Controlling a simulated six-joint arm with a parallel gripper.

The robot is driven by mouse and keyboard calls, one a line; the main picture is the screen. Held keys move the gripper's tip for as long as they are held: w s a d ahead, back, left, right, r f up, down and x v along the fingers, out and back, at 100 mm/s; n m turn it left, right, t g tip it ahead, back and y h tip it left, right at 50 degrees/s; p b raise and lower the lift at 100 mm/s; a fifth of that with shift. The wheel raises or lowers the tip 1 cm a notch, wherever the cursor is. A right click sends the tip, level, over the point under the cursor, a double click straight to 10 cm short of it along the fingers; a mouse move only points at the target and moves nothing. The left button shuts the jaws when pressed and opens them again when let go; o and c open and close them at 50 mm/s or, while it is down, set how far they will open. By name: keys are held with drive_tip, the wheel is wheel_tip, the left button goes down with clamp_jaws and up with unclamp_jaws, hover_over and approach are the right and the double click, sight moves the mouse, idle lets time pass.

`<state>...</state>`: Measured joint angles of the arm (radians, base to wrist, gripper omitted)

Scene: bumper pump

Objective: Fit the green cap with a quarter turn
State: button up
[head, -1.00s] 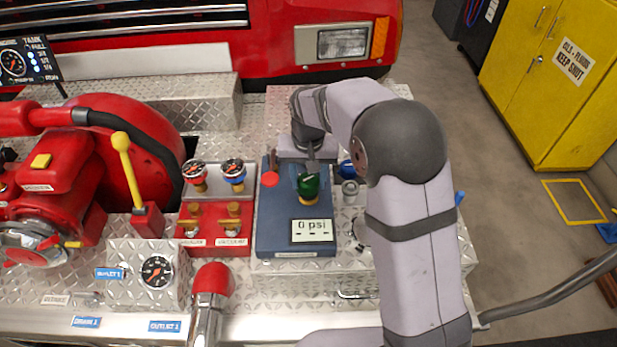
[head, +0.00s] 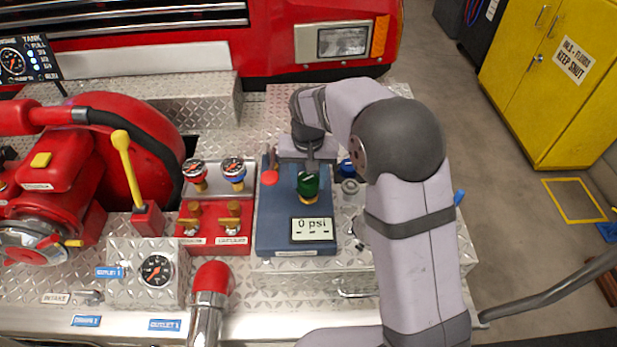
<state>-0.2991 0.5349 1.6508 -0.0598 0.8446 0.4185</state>
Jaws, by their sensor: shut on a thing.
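The green cap (head: 308,184) is upright at the blue panel box (head: 275,222), just above its 0 psi display (head: 312,229). My gripper (head: 309,168) comes down from above and behind and is shut on the cap. The cap hides what is under it, so I cannot tell whether it is seated. The fingertips are small in this view and partly merge with the cap's top.
A red knob (head: 270,178) stands on the box's left. A blue cap (head: 346,167) and a grey fitting (head: 350,187) stand to the right, close to my arm. Gauges (head: 233,170), brass valves (head: 228,217) and a yellow lever (head: 127,168) are further left.

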drive_tip(key=m, duration=0.4)
drive_tip(key=shift+r+p, duration=0.1)
drive_tip(key=shift+p, duration=0.25)
drive_tip(key=shift+m, duration=0.5)
drive_tip(key=m, duration=0.3)
drive_tip(key=shift+h, duration=0.4)
drive_tip(key=shift+w+m+g+p, duration=0.1)
drive_tip(key=shift+m+g+p, duration=0.2)
drive_tip(key=shift+m, duration=0.8)
drive_tip(key=shift+r+m, duration=0.1)
drive_tip(key=shift+m, duration=1.1)
drive_tip(key=shift+m+g+p, duration=0.4)
drive_tip(key=shift+m+p, duration=0.1)
drive_tip(key=shift+m, duration=2)
